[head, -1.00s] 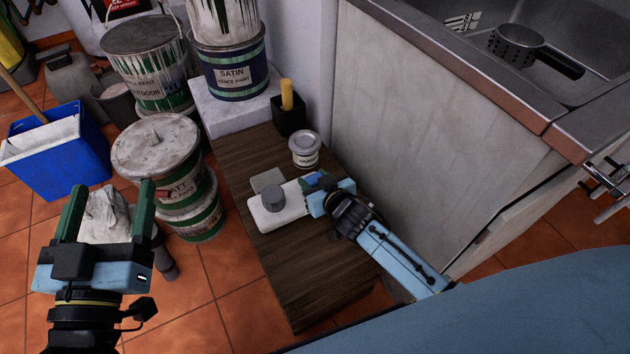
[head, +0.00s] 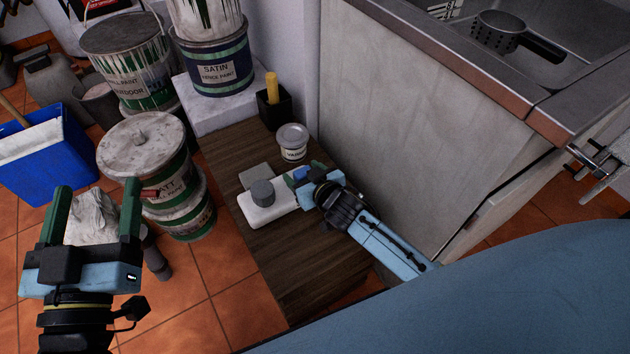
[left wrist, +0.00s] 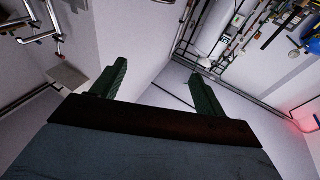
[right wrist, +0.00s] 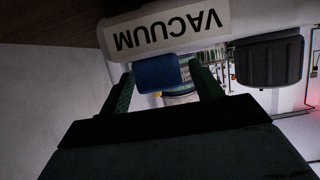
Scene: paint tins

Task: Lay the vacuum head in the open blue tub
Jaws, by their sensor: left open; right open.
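The vacuum head (head: 272,212) is a white block with a grey round knob and a blue grip, lying on the dark wooden surface. In the right wrist view its white side (right wrist: 170,32) reads VACUUM upside down. My right gripper (head: 302,186) is open at its blue end. In the right wrist view the blue grip (right wrist: 157,73) appears between the two green fingers; contact cannot be told. The blue tub (head: 52,182) stands on the floor at the left, with a white piece at its top. My left gripper (head: 92,212) is open and empty, fingers pointing up in the picture.
Stacked paint tins (head: 140,165) stand between the tub and the wooden surface (head: 295,285). A small varnish tin (head: 292,143) and a black holder (head: 274,106) stand behind the vacuum head. A grey cabinet (head: 415,130) with a sink borders the right side.

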